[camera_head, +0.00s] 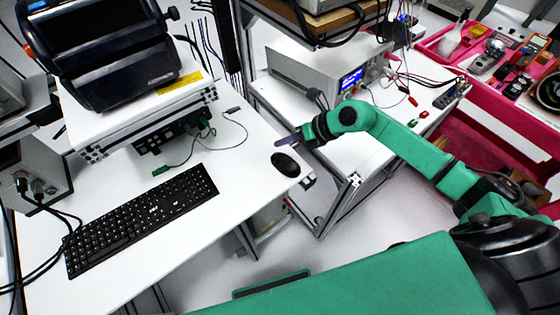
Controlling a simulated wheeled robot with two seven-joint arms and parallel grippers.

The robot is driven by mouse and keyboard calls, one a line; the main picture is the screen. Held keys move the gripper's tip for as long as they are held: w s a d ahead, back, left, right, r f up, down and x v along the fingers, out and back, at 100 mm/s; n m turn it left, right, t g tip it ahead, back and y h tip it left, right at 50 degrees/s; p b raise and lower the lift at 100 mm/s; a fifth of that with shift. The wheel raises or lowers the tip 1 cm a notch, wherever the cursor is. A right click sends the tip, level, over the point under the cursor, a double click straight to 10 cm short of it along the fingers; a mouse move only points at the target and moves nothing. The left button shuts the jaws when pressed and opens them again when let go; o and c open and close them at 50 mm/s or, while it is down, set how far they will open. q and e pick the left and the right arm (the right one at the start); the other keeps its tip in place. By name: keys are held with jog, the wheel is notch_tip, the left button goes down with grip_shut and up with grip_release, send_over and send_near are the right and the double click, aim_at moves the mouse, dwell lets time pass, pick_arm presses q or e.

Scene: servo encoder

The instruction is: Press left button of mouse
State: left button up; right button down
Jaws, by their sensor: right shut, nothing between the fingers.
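The black computer mouse (285,164) lies on the white desk (240,200) near its right edge. My right gripper (284,142) reaches in from the right on a green arm. Its fingers are shut and empty, a short way beyond the mouse in the picture. They look apart from the mouse, but their height above the desk is hard to tell. The mouse buttons are too small to make out. My left gripper is not in view.
A black keyboard (140,218) lies on the desk left of the mouse. A bench with a power supply (330,72) is at the right. Bare desk lies between keyboard and mouse.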

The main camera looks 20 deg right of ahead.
aim_at(283, 160)
pick_arm(q)
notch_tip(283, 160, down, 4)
jog(key=b, duration=0.3)
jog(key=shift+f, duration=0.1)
pick_arm(e)
notch_tip(283, 160, down, 5)
jog(key=shift+f, duration=0.15)
dwell(1.3)
pick_arm(q)
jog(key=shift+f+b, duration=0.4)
jog(key=shift+b, duration=0.1)
pick_arm(e)
jog(key=shift+f, duration=0.4)
pick_arm(q)
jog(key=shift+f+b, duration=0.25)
jog(key=shift+b, duration=0.05)
pick_arm(e)
jog(key=shift+f, duration=0.3)
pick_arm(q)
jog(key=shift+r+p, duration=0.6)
pick_arm(e)
jog(key=shift+r, duration=0.75)
notch_tip(283, 160, up, 5)
jog(key=p, duration=0.4)
jog(key=shift+r, duration=0.1)
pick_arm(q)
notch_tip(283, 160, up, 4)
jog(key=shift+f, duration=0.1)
